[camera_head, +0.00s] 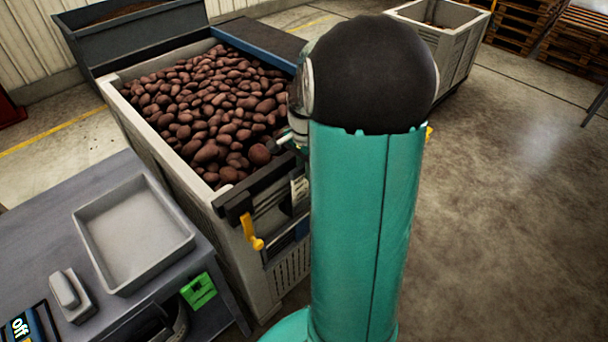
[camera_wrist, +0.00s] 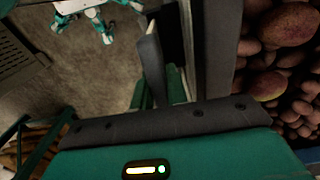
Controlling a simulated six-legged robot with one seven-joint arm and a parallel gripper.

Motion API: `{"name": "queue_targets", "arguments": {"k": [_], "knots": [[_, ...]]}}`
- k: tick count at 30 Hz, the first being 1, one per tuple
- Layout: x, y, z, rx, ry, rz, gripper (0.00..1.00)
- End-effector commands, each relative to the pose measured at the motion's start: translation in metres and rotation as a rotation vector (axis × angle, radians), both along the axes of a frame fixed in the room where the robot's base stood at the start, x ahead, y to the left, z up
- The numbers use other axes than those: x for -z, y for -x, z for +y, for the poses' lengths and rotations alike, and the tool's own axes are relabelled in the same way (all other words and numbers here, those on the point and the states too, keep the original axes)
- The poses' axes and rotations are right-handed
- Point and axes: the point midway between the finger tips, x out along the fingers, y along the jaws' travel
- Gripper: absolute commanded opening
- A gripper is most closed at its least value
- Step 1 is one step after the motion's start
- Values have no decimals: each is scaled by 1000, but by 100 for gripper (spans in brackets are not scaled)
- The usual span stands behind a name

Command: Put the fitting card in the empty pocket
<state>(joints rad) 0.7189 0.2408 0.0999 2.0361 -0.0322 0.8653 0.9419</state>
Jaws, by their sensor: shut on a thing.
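My gripper (camera_wrist: 163,90) is at the front end wall of the potato bin (camera_head: 160,125), mostly hidden behind my own arm in the head view. In the wrist view its jaws are shut on a thin thing seen nearly edge-on; its face and markings cannot be read. A grey plate and a narrow pale edge show just ahead of the gripper housing. On the bin's front, a dark frame carries a small white printed piece (camera_head: 299,187) and a blue-edged holder (camera_head: 300,230), both partly covered by my arm. I cannot tell which pocket is empty.
A yellow handle (camera_head: 250,232) sticks out from the bin front. A grey table (camera_head: 50,225) at the left holds a shallow tray (camera_head: 133,283) and a small grey box (camera_head: 70,295). Another bin (camera_head: 445,50) and wooden pallets (camera_head: 525,25) stand behind. Floor at the right is clear.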

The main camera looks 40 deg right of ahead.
Motion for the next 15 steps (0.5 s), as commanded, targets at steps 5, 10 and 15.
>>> {"name": "queue_targets", "arguments": {"k": [5,10,15], "knots": [[25,-1,0,0,-3,2,0],[26,-3,0,0,-1,0,0],[29,-4,0,-1,-1,1,0]]}}
